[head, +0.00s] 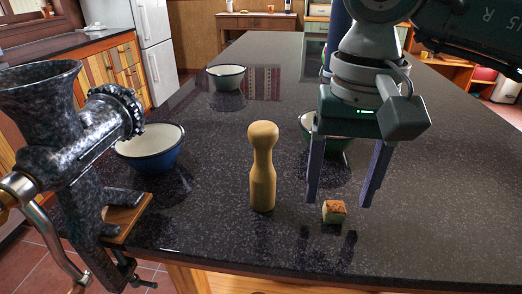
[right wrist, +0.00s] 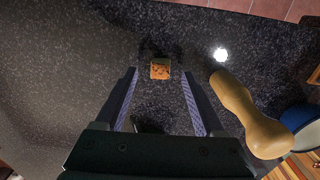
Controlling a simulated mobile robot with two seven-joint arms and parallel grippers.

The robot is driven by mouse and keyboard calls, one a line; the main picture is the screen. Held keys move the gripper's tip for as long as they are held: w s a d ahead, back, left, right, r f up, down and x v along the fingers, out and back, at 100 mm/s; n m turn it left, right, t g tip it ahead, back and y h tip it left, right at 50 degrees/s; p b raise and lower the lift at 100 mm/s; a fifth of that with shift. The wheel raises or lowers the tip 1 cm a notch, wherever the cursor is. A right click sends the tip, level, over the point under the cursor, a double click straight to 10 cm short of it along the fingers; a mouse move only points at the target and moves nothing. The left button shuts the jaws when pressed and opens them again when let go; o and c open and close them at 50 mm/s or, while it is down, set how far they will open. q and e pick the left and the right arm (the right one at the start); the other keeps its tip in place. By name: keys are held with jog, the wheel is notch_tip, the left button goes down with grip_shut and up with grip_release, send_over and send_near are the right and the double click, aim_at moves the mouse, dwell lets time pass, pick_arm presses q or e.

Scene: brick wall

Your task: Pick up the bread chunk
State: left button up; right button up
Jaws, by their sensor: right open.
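The bread chunk (head: 334,211) is a small brown-topped cube lying on the dark speckled counter, near its front edge in the head view. It also shows in the right wrist view (right wrist: 160,69), just beyond and between the fingertips. My right gripper (head: 339,200) is open and empty, with its fingers pointing down on either side of the chunk and apart from it. The fingers also show spread in the right wrist view (right wrist: 160,88). My left gripper is in neither view.
A wooden pestle-shaped piece (head: 263,170) stands upright left of the chunk. A metal grinder (head: 65,130) is clamped at the left edge. A blue bowl (head: 150,148), a farther bowl (head: 226,78) and a green bowl (head: 337,143), partly behind my gripper, sit on the counter (head: 440,170). The right side is clear.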

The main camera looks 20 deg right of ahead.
notch_tip(320, 180, down, 2)
jog(key=shift+f, duration=0.1)
jog(key=shift+c, duration=0.2)
grip_shut()
dwell(0.3)
